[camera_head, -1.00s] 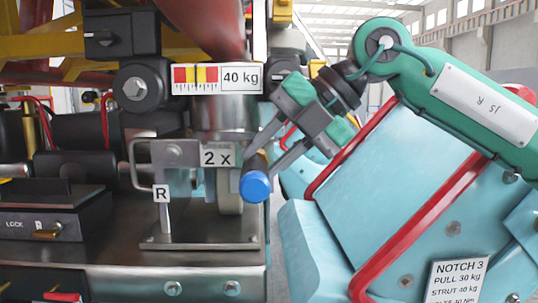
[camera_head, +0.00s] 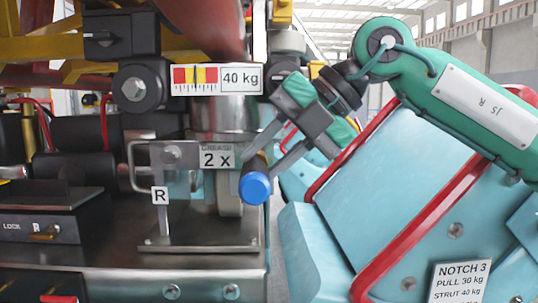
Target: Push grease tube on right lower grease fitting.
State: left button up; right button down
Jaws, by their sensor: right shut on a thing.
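My right gripper (camera_head: 265,150) reaches in from the right with its two fingers shut on the grease tube. The grease tube (camera_head: 256,187) is a dark cylinder with a blue round end facing me. My left gripper is not in view.
A "40 kg" scale plate (camera_head: 217,79) is above. An "R" tag (camera_head: 160,195) and a metal loop handle (camera_head: 133,165) stand to the left. A light-blue car body (camera_head: 395,190) with red rails (camera_head: 430,215) fills the right. A narrow gap lies between.

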aim_at(263, 172)
jog(key=shift+w+r, duration=0.15)
dwell(0.7)
jog(key=shift+b, duration=0.3)
jog(key=shift+s, duration=0.2)
dwell(0.7)
jog(key=shift+s+f+b, duration=0.2)
jog(key=shift+s+b, duration=0.1)
jog(key=shift+s, duration=0.05)
jog(key=shift+s+b, duration=1.2)
jog(key=shift+s, duration=0.85)
jog(key=shift+s+r+b, duration=0.1)
jog(key=shift+s+b, duration=0.45)
jog(key=shift+s, duration=0.55)
